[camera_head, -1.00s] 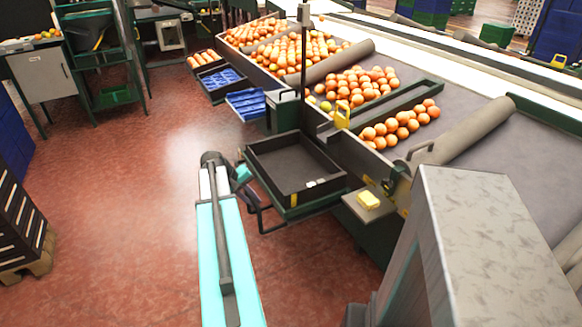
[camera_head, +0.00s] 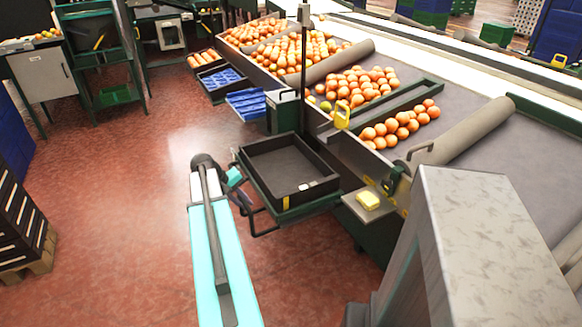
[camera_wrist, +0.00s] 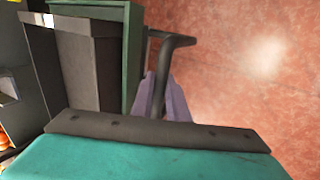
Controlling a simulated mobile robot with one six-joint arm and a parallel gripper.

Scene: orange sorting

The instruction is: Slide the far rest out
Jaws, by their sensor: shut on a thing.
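The far rest (camera_head: 312,209) is a green frame on the side of the sorting table, holding an empty black tray (camera_head: 262,187). A dark bar handle (camera_head: 266,232) loops out from its outer side. My gripper (camera_head: 244,196) is at this handle, beside the tray. In the wrist view my gripper's pale purple fingers (camera_wrist: 163,98) are shut around the dark handle (camera_wrist: 180,41). The green rest (camera_wrist: 132,50) and the grey tray wall (camera_wrist: 88,65) show left of the fingers. The fingertips are partly hidden by the handle and wrist.
The sorting table (camera_head: 470,108) holds oranges (camera_head: 402,122) in several lanes. A small shelf with a yellow sponge (camera_head: 368,200) is right of the rest. Blue trays (camera_head: 246,104) stand beyond it. The red floor (camera_head: 130,190) to the left is open.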

